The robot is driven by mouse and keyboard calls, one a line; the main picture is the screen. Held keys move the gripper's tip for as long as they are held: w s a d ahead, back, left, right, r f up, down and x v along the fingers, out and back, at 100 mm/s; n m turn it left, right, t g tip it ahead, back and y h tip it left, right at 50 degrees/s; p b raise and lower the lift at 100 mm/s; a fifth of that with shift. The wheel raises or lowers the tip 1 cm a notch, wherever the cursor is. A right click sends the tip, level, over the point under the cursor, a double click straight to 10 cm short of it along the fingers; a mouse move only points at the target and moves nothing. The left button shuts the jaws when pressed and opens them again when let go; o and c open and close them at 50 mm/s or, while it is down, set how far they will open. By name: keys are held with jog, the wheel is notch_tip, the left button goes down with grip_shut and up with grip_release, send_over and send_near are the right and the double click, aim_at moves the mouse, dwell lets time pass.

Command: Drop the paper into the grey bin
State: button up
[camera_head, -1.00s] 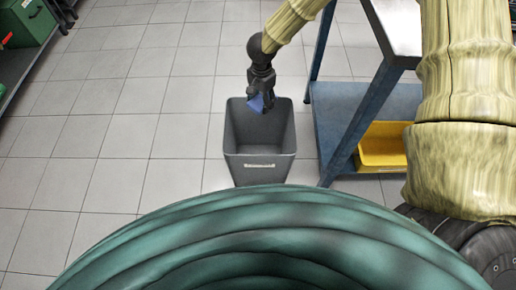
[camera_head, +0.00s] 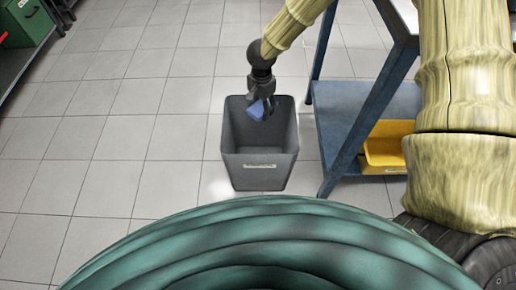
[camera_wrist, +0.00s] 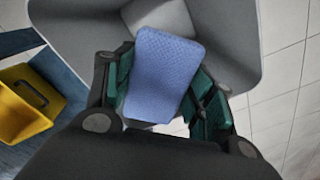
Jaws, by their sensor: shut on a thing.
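The paper is a blue, textured folded piece (camera_wrist: 162,75), held between the green-padded fingers of my gripper (camera_wrist: 165,100) in the wrist view. In the wrist view the bin's inside wall (camera_wrist: 85,25) and floor show beyond the paper. My gripper is shut on the paper.
A blue metal workbench (camera_head: 340,100) stands close to the bin's right, with a yellow container (camera_head: 385,150) on its lower shelf. A green box (camera_head: 25,22) is on a shelf at the far left. The tiled floor left of the bin is clear.

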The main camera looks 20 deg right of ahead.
jog(key=o, duration=1.3)
jog(key=shift+c, duration=0.2)
jog(key=shift+r, duration=0.1)
notch_tip(320, 180, up, 12)
